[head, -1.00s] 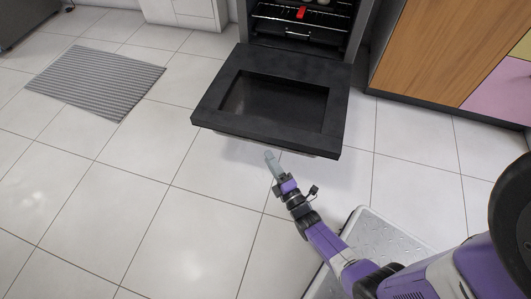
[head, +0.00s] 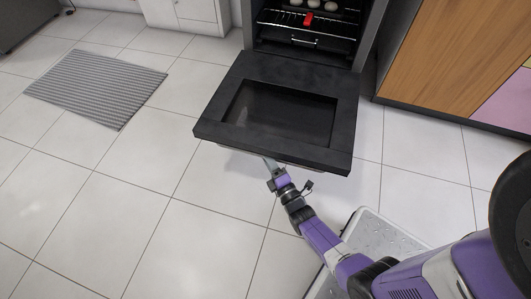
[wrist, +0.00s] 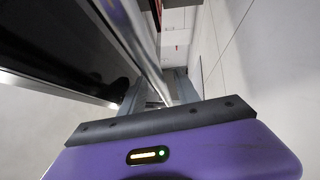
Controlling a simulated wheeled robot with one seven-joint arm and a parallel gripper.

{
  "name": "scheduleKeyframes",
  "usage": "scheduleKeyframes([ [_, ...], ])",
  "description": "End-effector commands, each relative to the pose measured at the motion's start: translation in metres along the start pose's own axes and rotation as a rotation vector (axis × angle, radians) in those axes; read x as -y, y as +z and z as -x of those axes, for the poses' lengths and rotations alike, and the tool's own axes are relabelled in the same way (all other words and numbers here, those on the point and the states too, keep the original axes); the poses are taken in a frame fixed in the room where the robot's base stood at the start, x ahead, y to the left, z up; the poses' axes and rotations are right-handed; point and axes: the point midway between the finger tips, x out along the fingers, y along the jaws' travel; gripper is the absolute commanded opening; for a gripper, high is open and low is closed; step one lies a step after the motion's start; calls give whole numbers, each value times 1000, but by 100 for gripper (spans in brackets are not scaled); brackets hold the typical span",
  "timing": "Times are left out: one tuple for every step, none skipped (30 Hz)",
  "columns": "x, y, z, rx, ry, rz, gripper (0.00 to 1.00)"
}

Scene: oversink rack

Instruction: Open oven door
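The black oven door (head: 215,107) is folded down and lies about flat in front of the oven, with its dark glass panel facing up. In the wrist view the door (wrist: 60,60) fills the upper left, and its metal handle bar (wrist: 143,45) runs down to the fingers. My gripper (head: 267,162) is at the door's front edge, with its fingertips partly hidden under that edge. In the wrist view my gripper (wrist: 158,90) shows two grey fingers set apart, with the bar close to them. I cannot tell whether they touch it.
The open oven (head: 308,30) holds a wire rack with a red item (head: 308,18) and several pale round things. A wooden cabinet (head: 435,50) stands to the right. A grey striped mat (head: 95,85) lies at the left. The tiled floor is clear in front and left.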

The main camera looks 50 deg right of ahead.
Motion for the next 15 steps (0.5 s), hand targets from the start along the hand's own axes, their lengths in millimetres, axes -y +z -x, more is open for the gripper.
scheduleKeyframes([
  [0,0,0,0,0,0,38],
  [0,0,0,0,0,0,38],
  [0,0,0,0,0,0,32],
  [0,0,0,0,0,0,26],
  [0,0,0,0,0,0,20],
  [0,0,0,0,0,0,12],
  [0,0,0,0,0,0,6],
  [0,0,0,0,0,-1,1],
  [0,0,0,0,0,-1,0],
  [0,0,0,0,0,-1,0],
  [0,0,0,0,0,-1,0],
  [0,0,0,0,0,-1,0],
  [0,0,0,0,0,-1,0],
  [0,0,0,0,0,-1,0],
  [0,0,0,0,0,-1,0],
])
